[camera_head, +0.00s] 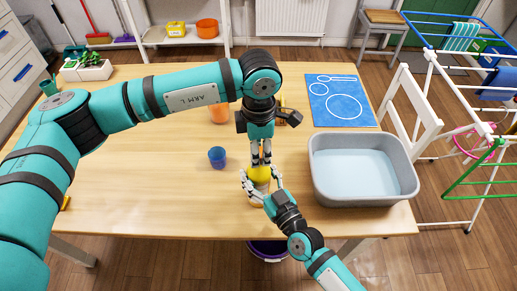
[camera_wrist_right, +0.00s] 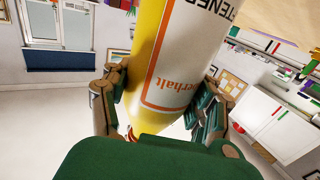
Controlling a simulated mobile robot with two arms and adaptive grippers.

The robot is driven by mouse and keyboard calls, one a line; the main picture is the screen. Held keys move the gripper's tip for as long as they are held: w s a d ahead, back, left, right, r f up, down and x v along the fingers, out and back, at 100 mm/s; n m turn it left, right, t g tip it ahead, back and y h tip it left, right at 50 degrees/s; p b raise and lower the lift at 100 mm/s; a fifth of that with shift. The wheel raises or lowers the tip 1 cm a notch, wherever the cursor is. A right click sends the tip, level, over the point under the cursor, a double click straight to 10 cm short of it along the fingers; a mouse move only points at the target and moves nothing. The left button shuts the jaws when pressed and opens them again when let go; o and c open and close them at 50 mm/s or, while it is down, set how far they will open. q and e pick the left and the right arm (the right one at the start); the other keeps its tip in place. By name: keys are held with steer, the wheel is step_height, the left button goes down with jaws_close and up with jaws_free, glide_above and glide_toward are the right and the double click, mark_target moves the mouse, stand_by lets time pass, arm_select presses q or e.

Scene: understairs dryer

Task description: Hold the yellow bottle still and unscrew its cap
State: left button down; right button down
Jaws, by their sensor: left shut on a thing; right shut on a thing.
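The yellow bottle (camera_head: 260,174) stands near the front middle of the table. Its yellow body and white label (camera_wrist_right: 182,60) fill the middle of the right wrist view. My right gripper (camera_head: 262,184) is shut on the bottle's body, with one finger on each side, as the right wrist view (camera_wrist_right: 160,100) also shows. My left gripper (camera_head: 261,158) points straight down from above and is shut on the bottle's cap. The cap is mostly hidden between the left fingers, so I cannot tell how loose it is.
An orange object (camera_head: 219,113) is partly hidden behind my left arm. The table's left front is mostly clear.

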arm_select(q)
steer(key=n, duration=0.7)
steer(key=shift+n, duration=0.4)
steer(key=n, duration=0.4)
steer(key=shift+n, duration=0.4)
steer(key=n, duration=0.7)
steer(key=shift+w, duration=0.1)
steer(key=n, duration=0.5)
steer(key=shift+r+n, duration=0.1)
steer(key=shift+n, duration=0.3)
steer(key=shift+r, duration=0.1)
steer(key=shift+w+r, duration=0.1)
steer(key=shift+r, duration=0.95)
